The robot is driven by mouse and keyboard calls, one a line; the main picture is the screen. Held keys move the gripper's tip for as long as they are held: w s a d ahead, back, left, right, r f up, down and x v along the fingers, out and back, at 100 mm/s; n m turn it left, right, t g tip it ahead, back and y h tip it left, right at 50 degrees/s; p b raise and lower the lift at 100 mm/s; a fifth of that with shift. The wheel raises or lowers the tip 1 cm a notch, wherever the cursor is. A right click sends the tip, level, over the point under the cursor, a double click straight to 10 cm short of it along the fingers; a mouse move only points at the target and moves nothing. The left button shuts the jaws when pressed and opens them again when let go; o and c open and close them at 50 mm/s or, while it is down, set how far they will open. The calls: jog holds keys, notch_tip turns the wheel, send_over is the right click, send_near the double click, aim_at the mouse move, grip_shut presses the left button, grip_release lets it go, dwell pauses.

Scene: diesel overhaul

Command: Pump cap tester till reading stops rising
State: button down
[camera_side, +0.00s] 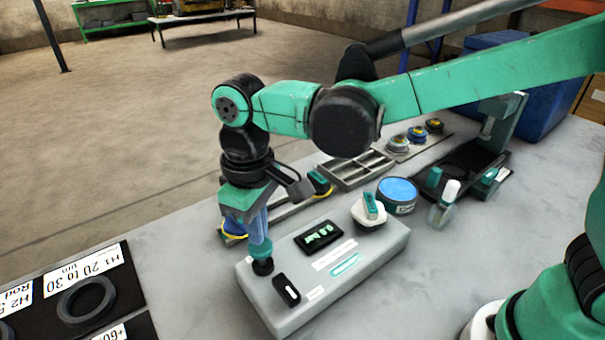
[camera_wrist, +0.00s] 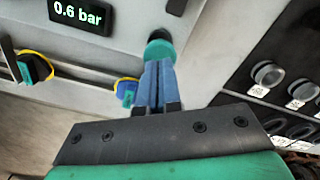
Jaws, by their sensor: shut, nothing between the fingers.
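The cap tester (camera_side: 375,252) is a pale grey box on the bench. Its dark display (camera_side: 318,236) shows green digits; in the wrist view the display (camera_wrist: 82,14) reads 0.6 bar. A teal pump plunger (camera_side: 261,250) with a black base stands at the box's left end, and it also shows in the wrist view (camera_wrist: 159,48). My gripper (camera_side: 259,232) points down with its blue fingers shut and empty, tips at the plunger's top and apparently touching it. In the wrist view the fingers (camera_wrist: 158,72) partly hide the plunger. A white round fitting with a teal handle (camera_side: 370,208) sits on the box's far end.
A black switch (camera_side: 287,290) is on the box's near side. Behind stand a blue-topped tin (camera_side: 397,192), a grey divided tray (camera_side: 357,169) and several caps (camera_side: 416,134). A black board with rings (camera_side: 85,300) lies at left. Bare bench lies right of the box.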

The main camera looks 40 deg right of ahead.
jog(key=shift+f, duration=1.7)
jog(key=shift+r, duration=2.15)
jog(key=shift+f, duration=0.1)
jog(key=shift+f, duration=2)
jog(key=shift+r, duration=2.15)
